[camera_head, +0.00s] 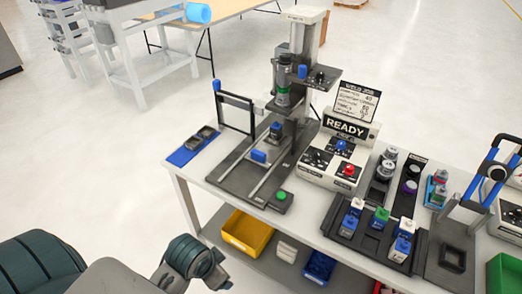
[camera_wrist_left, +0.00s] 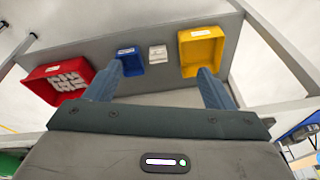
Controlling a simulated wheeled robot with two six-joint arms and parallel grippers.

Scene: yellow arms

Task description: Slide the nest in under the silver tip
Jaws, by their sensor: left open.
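The welding station stands on the white table in the head view. Its silver tip (camera_head: 283,97) hangs from the column above a grey slide base. The nest (camera_head: 272,137) appears to be the dark carriage on the two rails, with a blue part on it and a blue knob (camera_head: 259,156) at its near side. It sits around the tip's foot; I cannot tell how far under it reaches. My left gripper (camera_wrist_left: 160,72) is open and empty in the left wrist view, its blue-grey fingers apart over the lower shelf. My right gripper is not in view.
A control box (camera_head: 335,155) reading READY with red and blue buttons stands right of the slide. A green button (camera_head: 281,196) is at the near end. A dark frame (camera_head: 236,112) stands left. Yellow (camera_wrist_left: 201,50), blue (camera_wrist_left: 130,60) and red (camera_wrist_left: 58,80) bins sit on the lower shelf.

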